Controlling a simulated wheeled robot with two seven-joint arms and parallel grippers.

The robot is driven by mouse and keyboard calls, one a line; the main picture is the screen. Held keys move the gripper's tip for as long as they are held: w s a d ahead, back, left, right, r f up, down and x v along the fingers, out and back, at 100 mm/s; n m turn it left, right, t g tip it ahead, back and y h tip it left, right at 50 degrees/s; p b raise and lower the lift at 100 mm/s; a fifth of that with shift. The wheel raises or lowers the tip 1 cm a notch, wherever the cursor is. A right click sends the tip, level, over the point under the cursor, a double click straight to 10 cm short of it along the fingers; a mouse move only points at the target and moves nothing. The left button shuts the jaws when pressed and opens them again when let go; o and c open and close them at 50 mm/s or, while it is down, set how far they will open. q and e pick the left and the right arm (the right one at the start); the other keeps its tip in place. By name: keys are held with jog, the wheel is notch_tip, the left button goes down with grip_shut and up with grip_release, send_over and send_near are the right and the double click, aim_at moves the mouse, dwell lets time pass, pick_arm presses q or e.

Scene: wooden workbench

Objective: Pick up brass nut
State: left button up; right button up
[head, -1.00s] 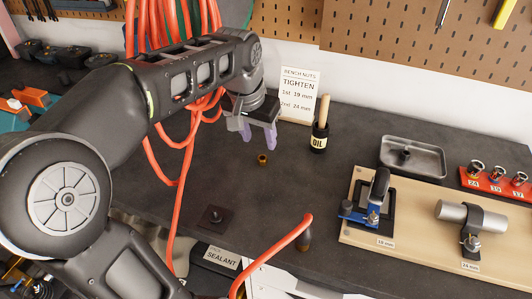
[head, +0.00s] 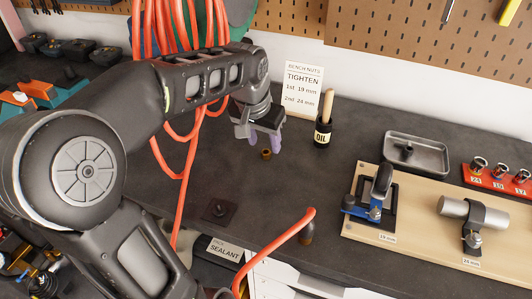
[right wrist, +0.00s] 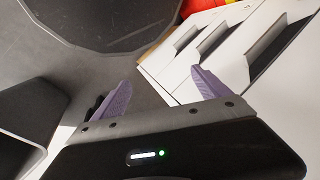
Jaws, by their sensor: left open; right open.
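The brass nut (head: 266,153) is a small gold-brown piece standing on the dark bench top in the middle of the head view. My left gripper (head: 264,142) has purple fingertips that point down. It hangs just above and behind the nut in the picture, apart from it as far as I can tell, open and empty. My right gripper (right wrist: 160,92) shows in the right wrist view with its purple fingers spread wide and nothing between them. It is away from the nut, which is not in that view.
An oil bottle with brush (head: 323,132) and a sign card (head: 303,90) stand behind right of the nut. A metal tray (head: 417,152), a wooden fixture board (head: 420,240) and a red socket rack (head: 497,178) lie right. Orange hoses (head: 180,160) hang left. White drawers (right wrist: 215,50) show below.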

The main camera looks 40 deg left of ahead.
aim_at(266, 152)
pick_arm(q)
jog(key=x, duration=0.4)
jog(key=shift+s, duration=0.1)
dwell(0.4)
grip_shut()
dwell(0.4)
